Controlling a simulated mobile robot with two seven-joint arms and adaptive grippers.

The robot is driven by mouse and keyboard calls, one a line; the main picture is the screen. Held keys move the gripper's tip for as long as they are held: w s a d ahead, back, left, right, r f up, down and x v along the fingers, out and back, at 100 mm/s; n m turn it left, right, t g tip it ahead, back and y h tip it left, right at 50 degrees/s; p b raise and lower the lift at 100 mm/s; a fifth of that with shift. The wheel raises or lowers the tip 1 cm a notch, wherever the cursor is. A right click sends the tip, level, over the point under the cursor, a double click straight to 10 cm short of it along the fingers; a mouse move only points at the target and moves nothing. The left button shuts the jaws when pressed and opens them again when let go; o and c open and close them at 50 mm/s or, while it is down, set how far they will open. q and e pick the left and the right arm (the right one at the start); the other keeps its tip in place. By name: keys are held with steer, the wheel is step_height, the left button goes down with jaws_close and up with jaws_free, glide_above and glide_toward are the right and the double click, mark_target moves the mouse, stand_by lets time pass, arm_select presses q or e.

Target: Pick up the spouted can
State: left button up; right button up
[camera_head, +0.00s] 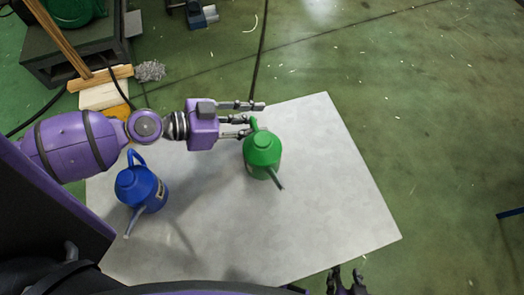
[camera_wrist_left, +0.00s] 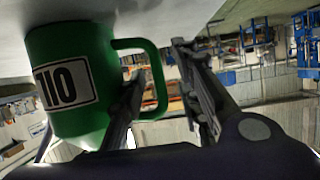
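A green can (camera_head: 262,152) with a spout stands on the pale table, its spout pointing to the lower right. A blue can (camera_head: 140,188) with a spout and a loop handle stands at the table's left. My left gripper (camera_head: 256,120) is open beside the green can, at its handle side. In the left wrist view, the green can (camera_wrist_left: 75,80) has a label reading "110". Its handle (camera_wrist_left: 156,78) lies between the two apart fingers of my left gripper (camera_wrist_left: 160,62). My right gripper (camera_head: 346,276) is at the bottom edge, fingers apart and empty.
The pale table (camera_head: 335,200) is clear right of the green can. A broom (camera_head: 62,38) and a dark bench (camera_head: 95,45) are at the upper left. A dark cable (camera_head: 259,60) runs over the green floor behind the table.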

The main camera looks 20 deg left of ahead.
arm_select(q)
jaws_close()
stand_by(0.3)
steer(key=shift+r, duration=0.15)
steer(key=shift+r, duration=0.65)
steer(key=s+a+r, duration=0.8)
steer(key=a+r, duration=0.3)
steer(key=shift+s+r, duration=0.2)
steer(key=shift+s, duration=0.15)
